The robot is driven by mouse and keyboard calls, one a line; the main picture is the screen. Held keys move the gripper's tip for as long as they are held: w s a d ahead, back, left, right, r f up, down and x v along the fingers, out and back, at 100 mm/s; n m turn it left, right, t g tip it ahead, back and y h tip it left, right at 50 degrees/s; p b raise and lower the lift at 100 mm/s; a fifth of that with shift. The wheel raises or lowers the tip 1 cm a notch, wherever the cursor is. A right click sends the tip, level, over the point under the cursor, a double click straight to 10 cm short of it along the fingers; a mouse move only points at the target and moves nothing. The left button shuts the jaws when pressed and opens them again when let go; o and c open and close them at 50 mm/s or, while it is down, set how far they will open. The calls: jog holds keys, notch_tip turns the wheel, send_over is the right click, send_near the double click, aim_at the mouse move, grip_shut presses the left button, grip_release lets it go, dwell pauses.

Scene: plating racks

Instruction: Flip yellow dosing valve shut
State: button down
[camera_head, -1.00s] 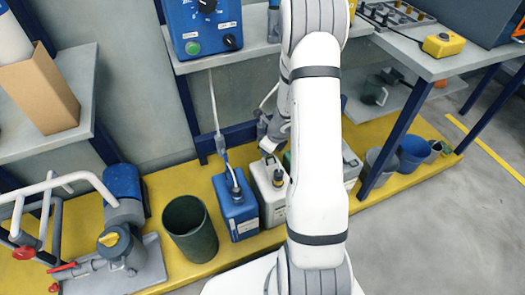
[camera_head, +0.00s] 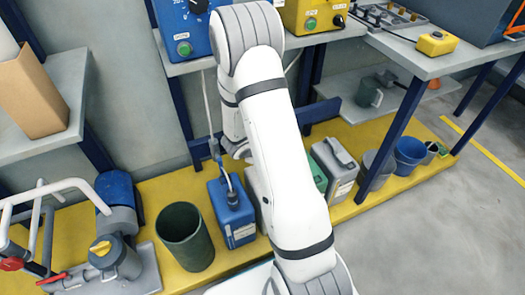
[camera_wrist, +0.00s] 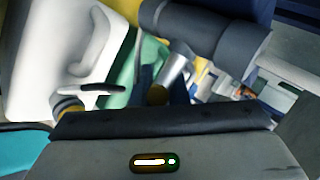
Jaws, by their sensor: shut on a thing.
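My gripper is shut on this handle, though the contact is shaded. The valve is hidden in the head view.
A white canister (camera_wrist: 60,50) and a green one (camera_wrist: 118,75) are close by. The blue canister (camera_head: 231,212) with its hose and an open dark green bin (camera_head: 186,238) stand on the yellow platform. Yellow (camera_head: 315,14) and blue (camera_head: 183,28) control boxes sit above.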

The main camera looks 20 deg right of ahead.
jog(key=h, duration=0.2)
jog(key=h+b, duration=0.1)
jog(key=shift+s+d+r+n, duration=0.1)
jog(key=shift+s+d+n, duration=0.2)
jog(key=shift+n, duration=0.1)
jog(key=shift+d+r+n+t+h+b, duration=0.1)
jog(key=shift+r+n+t+h+b, duration=0.15)
jog(key=shift+h+b, duration=0.5)
jog(key=shift+r+n+t+h+b, duration=0.15)
jog(key=shift+r+h+b, duration=0.15)
jog(key=shift+h, duration=0.75)
jog(key=shift+r, duration=0.1)
jog(key=c, duration=1.4)
grip_release()
jog(key=shift+w, duration=0.1)
jog(key=shift+r, duration=0.1)
notch_tip(320, 180, up, 10)
jog(key=p, duration=0.4)
